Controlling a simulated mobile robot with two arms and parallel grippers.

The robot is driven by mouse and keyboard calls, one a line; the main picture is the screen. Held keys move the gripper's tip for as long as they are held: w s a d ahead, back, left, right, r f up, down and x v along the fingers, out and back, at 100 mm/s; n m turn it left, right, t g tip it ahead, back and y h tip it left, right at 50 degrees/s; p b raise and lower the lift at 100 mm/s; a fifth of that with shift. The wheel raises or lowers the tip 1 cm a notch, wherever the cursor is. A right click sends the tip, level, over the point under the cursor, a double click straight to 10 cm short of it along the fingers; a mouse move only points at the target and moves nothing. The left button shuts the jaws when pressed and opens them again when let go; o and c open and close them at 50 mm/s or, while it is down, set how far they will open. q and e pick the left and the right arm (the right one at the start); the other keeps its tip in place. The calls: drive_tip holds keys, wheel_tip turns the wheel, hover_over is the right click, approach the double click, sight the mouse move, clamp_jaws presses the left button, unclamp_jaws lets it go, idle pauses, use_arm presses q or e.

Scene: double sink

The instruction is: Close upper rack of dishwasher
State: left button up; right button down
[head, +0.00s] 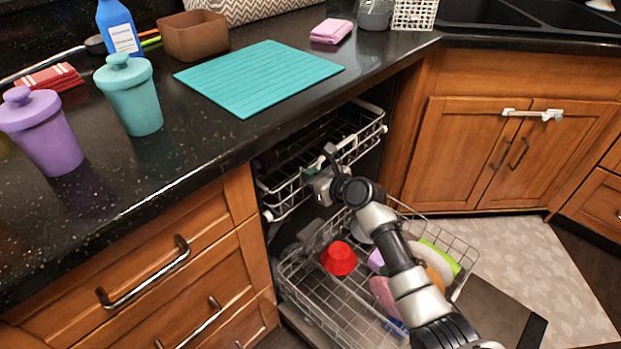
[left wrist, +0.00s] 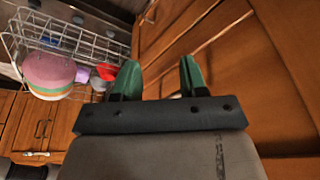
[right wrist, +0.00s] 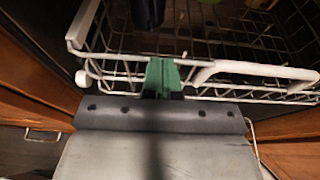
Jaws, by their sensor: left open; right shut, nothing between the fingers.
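The upper rack (head: 372,133) is a white wire basket under the counter, with its front edge near the cabinet face. My right gripper (head: 312,176) is at the front of this rack, its arm reaching in over the lower rack. In the right wrist view its green fingers (right wrist: 161,76) are shut with nothing between them, against or very close to the upper rack's front wires (right wrist: 240,69). I cannot tell whether they touch. My left gripper (left wrist: 159,78) is open and empty, seen only in its wrist view, in front of wooden cabinet fronts.
The lower rack (head: 312,297) is pulled out over the open door (head: 500,306), holding a red bowl (head: 338,258) and several dishes. The dark counter (head: 225,138) lies above, with a teal mat (head: 262,76) and canisters. Drawers with handles (head: 145,275) stand left.

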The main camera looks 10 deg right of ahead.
idle(0.3)
use_arm(q)
drive_tip(key=x, duration=0.2)
drive_tip(key=p+x, duration=0.1)
drive_tip(key=x, duration=0.1)
drive_tip(key=shift+s+d, duration=0.1)
drive_tip(key=shift+s, duration=0.2)
use_arm(e)
drive_tip(key=w+a, duration=0.1)
drive_tip(key=w, duration=0.1)
drive_tip(key=w+a, duration=0.1)
drive_tip(key=a, duration=0.1)
drive_tip(key=shift+w+r, duration=0.2)
drive_tip(key=shift+w, duration=0.2)
drive_tip(key=shift+r, duration=0.15)
